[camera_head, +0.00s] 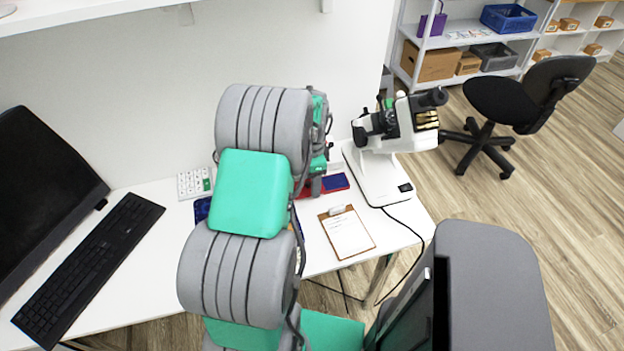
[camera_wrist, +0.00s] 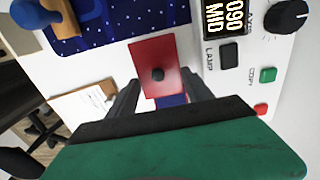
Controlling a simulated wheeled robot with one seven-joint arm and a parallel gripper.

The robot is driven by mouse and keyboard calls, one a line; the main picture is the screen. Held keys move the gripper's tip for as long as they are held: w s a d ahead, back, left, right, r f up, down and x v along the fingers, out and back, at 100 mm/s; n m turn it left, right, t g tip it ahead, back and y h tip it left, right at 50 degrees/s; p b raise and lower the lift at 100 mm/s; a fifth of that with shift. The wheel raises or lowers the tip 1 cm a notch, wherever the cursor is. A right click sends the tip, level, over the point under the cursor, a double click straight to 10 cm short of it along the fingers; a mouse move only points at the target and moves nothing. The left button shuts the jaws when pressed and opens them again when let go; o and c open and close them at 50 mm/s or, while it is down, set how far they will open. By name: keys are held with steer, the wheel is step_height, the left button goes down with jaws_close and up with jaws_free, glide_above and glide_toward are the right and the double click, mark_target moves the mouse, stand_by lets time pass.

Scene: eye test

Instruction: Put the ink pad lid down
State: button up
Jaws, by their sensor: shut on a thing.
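My gripper (camera_wrist: 160,78) is shut on the red ink pad lid (camera_wrist: 153,52), a flat red plate with a small black knob, which sits between the two dark fingers in the wrist view. A blue patch of the ink pad (camera_wrist: 172,101) shows just beyond the lid's lower edge, partly hidden by my gripper. In the head view the blue ink pad (camera_head: 335,182) lies on the white desk beside my gripper (camera_head: 317,186), with red next to it. My arm hides most of the lid there. I cannot tell whether the lid touches the desk.
A microscope (camera_head: 385,150) stands right of the pad, and a clipboard (camera_head: 346,232) lies in front. The wrist view shows a patterned blue mat (camera_wrist: 120,20), a wooden-handled stamp (camera_wrist: 62,18) and a white control panel (camera_wrist: 290,60) close by. A keyboard (camera_head: 90,262) lies at the left.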

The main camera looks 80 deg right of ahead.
steer(key=shift+f+b, duration=0.3)
steer(key=shift+f, duration=0.1)
steer(key=o, duration=1.3)
